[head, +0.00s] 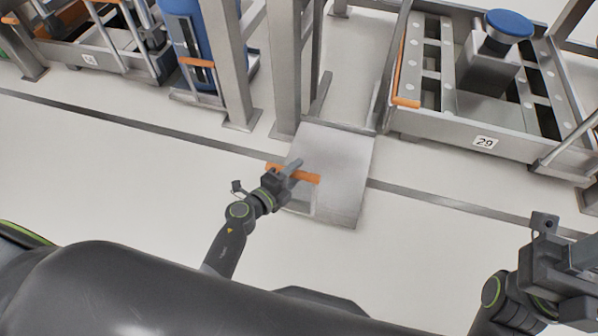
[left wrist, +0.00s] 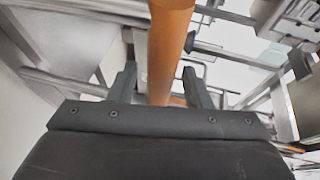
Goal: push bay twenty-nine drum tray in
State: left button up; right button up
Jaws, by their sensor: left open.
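A flat grey metal tray (head: 338,165) sticks out over the floor in the middle of the head view, left of the bay marked 29 (head: 485,142). An orange handle bar (head: 308,177) stands at its front left. My left gripper (head: 291,167) is at this bar with its fingers open. In the left wrist view the orange bar (left wrist: 168,50) runs between the two spread fingers; I cannot tell whether they touch it. My right gripper (head: 570,258) is at the lower right, away from the tray, and its jaws cannot be made out.
The bay 29 frame holds slotted rails (head: 425,60) and a grey stand with a blue top (head: 508,24). Grey posts (head: 285,65) rise just behind the tray. A blue drum (head: 190,40) stands at the upper left. The floor in front is clear.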

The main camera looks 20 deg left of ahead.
pick_arm(q)
jog(key=shift+x, duration=1.1)
grip_shut()
